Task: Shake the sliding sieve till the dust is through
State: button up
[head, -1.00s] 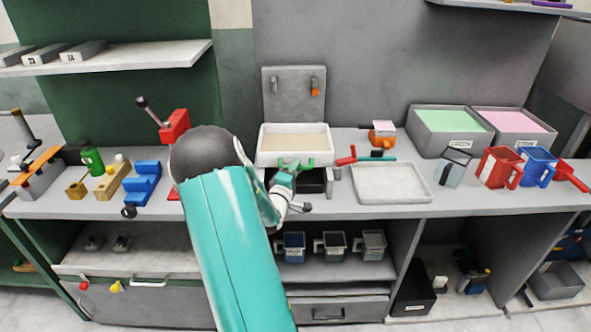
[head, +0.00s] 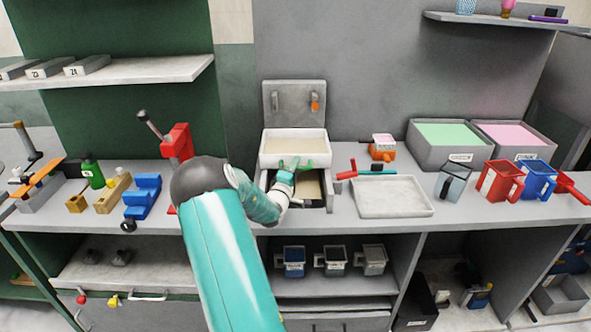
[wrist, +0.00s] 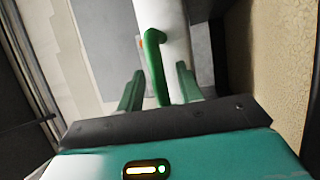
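The sliding sieve is a white tray-like box (head: 275,159) with a pale, sandy layer inside, at the middle of the bench. It has a green handle (wrist: 156,68) at its front, beside its white wall in the wrist view. My gripper (wrist: 158,75) is at the handle, with one finger on each side and a visible gap to both. In the head view my gripper (head: 290,165) is at the sieve's front edge. Below and in front is a dark bin (head: 328,200) with a brown surface inside, partly hidden by my wrist.
A grey back plate (head: 294,98) with two hooks stands behind the sieve. An empty pale tray (head: 394,197) lies to the right, with a red and teal tool behind it. A red press (head: 177,143) stands to the left.

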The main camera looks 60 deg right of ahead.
jog(key=v, duration=1.4)
jog(key=shift+r, duration=0.1)
